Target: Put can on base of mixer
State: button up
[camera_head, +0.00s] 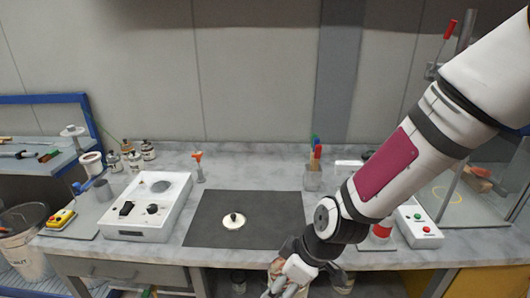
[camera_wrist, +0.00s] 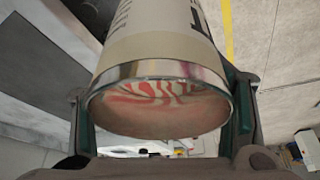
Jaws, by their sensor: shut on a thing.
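My gripper (camera_wrist: 163,112) is shut on a can (camera_wrist: 155,50), with one finger on each side. The can has a cream label, and its metal rim faces the wrist camera. Red and white streaks show inside the rim. In the head view my gripper (camera_head: 288,272) is low at the front edge of the bench, and the can is mostly hidden there. A white unit (camera_head: 145,205) with knobs and a round dark spot stands at the left of the bench. A grey stand (camera_head: 88,214) is farther left. I cannot tell which is the mixer.
A dark mat (camera_head: 275,215) bears a round pale lid (camera_head: 233,221). Small bottles (camera_head: 130,157) stand at the back left. A button box (camera_head: 420,230) and glass enclosure (camera_head: 475,200) are on the right. A bucket (camera_head: 28,250) stands at the far left.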

jog(key=shift+s+a, duration=0.1)
jog(key=shift+s, duration=0.05)
jog(key=shift+w+d+f+m+t, duration=0.15)
jog(key=shift+w+d+m, duration=0.2)
jog(key=shift+w+m, duration=0.15)
jog(key=shift+w+d+f+m+t, duration=0.15)
jog(key=shift+w+d+m, duration=0.2)
jog(key=shift+w, duration=0.25)
jog(key=w+d+m+h, duration=0.1)
jog(key=w+d+m, duration=0.2)
jog(key=w+d, duration=0.1)
jog(key=w+d+f+m+t+h, duration=0.1)
jog(key=w+d+m, duration=0.3)
jog(key=w+d, duration=0.1)
jog(key=w+d+f+m+t+h, duration=0.1)
jog(key=w+d+m+h, duration=0.1)
jog(key=w+d+m, duration=0.2)
jog(key=shift+w+d+f, duration=0.1)
jog(key=shift+w+d, duration=0.3)
jog(key=shift+w, duration=0.4)
jog(key=shift+s, duration=0.1)
